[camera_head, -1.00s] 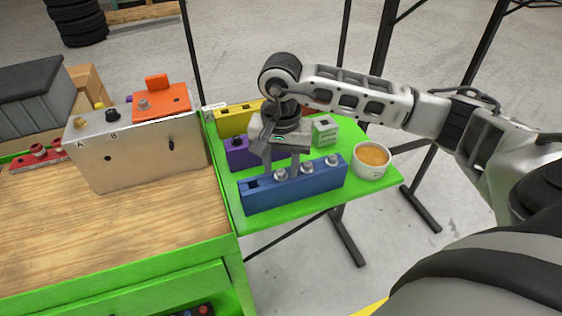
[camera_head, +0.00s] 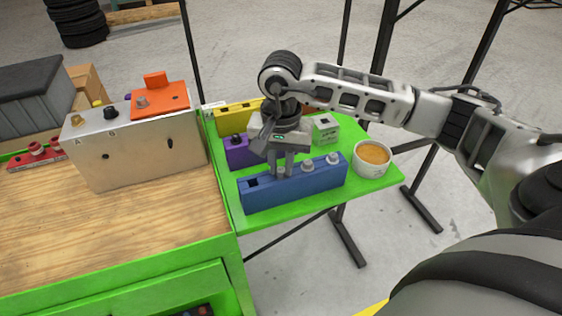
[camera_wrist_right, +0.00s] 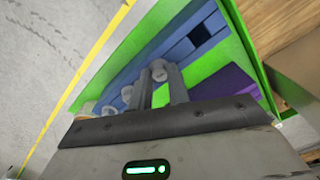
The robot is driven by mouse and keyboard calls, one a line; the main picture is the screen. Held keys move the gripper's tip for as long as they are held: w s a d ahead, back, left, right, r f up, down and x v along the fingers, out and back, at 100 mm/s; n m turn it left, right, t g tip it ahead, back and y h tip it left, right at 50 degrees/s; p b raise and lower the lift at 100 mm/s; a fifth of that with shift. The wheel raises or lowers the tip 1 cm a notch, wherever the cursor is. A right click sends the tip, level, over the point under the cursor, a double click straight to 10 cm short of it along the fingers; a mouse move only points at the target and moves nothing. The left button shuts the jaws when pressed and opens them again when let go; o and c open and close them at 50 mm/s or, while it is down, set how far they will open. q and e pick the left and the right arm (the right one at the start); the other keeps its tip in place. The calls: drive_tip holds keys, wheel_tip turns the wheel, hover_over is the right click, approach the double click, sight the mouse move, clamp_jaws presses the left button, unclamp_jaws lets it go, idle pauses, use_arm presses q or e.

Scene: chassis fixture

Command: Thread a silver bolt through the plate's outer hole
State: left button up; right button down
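My right gripper (camera_head: 282,172) is over the blue block (camera_head: 295,190), its fingers closed in on a silver bolt; the bolt's head (camera_wrist_right: 160,71) shows between the fingertips in the right wrist view. The bolt still sits at the block. Two more silver bolts (camera_head: 307,166) (camera_head: 333,159) stand in the block to the right, and an empty slot (camera_head: 252,183) is at its left end. The orange plate (camera_head: 172,100) lies on top of the metal box (camera_head: 135,160), with a silver bolt (camera_head: 142,103) at its left part. The plate's outer hole is not clear to see. My left gripper is out of view.
A purple block (camera_head: 240,152), a yellow block (camera_head: 235,119), a grey-green box (camera_head: 326,130) and a white cup (camera_head: 372,160) share the green side table (camera_head: 225,168). Knobs stand on the metal box's left top. The wooden bench (camera_head: 110,225) in front is clear.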

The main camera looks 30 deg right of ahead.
sight(281, 169)
drive_tip(key=shift+r+p, duration=1.9)
drive_tip(key=shift+r, duration=1.65)
